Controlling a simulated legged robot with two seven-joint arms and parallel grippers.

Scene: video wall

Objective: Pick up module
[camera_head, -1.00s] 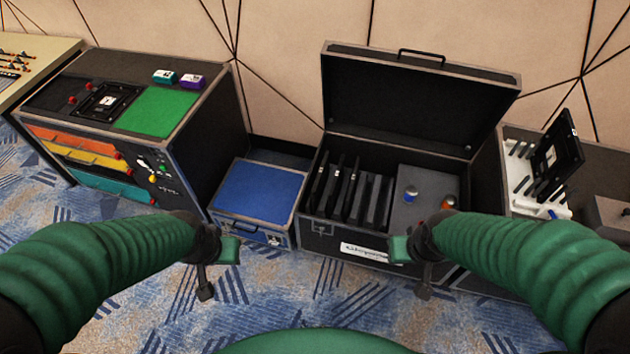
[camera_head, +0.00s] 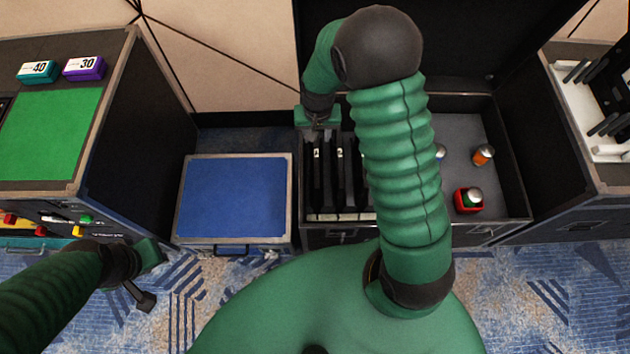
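Several thin black modules (camera_head: 340,180) stand upright in the slots on the left side of the open black case (camera_head: 513,205). My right arm reaches across the case and hides part of the slots. My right gripper (camera_head: 318,120) points down at the far end of the leftmost modules. Whether it touches one, or is open or shut, I cannot tell. My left gripper (camera_head: 146,276) is low over the carpet, left of the blue-topped case, with its two fingers apart and nothing between them.
A blue-topped case (camera_head: 235,197) stands left of the open case. A console (camera_head: 145,130) with a green panel (camera_head: 50,135) carries a teal block (camera_head: 38,70) and a purple block (camera_head: 85,68). Orange (camera_head: 483,154) and red (camera_head: 468,200) items sit in the case's right half. A white rack (camera_head: 590,110) is at right.

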